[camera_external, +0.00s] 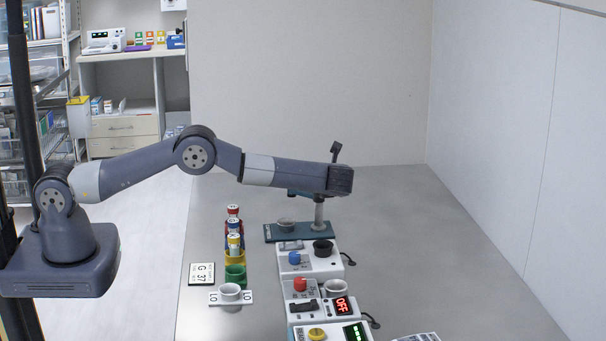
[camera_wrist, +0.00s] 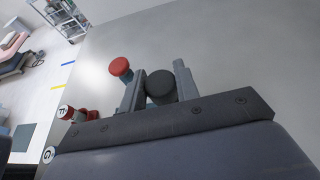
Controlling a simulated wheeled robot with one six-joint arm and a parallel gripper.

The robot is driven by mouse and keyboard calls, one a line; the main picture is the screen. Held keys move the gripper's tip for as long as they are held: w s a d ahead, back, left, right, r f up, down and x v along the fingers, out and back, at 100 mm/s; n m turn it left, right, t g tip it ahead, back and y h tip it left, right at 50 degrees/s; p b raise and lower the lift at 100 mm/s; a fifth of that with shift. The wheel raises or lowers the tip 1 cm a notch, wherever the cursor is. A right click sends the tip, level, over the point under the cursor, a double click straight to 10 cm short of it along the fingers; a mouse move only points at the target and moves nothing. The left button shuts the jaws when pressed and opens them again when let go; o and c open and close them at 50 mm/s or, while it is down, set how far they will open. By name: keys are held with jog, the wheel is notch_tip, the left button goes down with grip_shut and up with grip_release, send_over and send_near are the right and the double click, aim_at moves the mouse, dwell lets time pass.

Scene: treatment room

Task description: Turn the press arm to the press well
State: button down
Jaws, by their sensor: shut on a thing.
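The press has a teal base (camera_external: 270,236) on the table, with a small pale well (camera_external: 286,223) on it. A grey post (camera_external: 319,213) rises from its right end. A piece of the teal press arm (camera_external: 298,193) shows just left of the post top; the rest is hidden behind my arm. In the wrist view my gripper (camera_wrist: 158,82) has its two grey fingers either side of a black round knob (camera_wrist: 160,88) and is shut on it. A red knob (camera_wrist: 121,67) stands just outside the left finger. In the external view my fingers are hidden.
Tubes with red caps (camera_external: 233,210) and coloured holders stand left of the press. Devices with a black cup (camera_external: 322,247), a blue knob (camera_external: 294,258) and a red knob (camera_external: 300,284) line up in front. The table on the right is clear up to the wall.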

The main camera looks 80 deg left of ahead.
jog(key=c, duration=1.1)
grip_release()
jog(key=shift+o, duration=0.2)
jog(key=s+v, duration=0.1)
jog(key=v, duration=0.9)
jog(key=shift+w+d+r, duration=0.15)
jog(key=shift+w+d, duration=0.25)
jog(key=shift+w, duration=0.15)
jog(key=shift+c, duration=0.4)
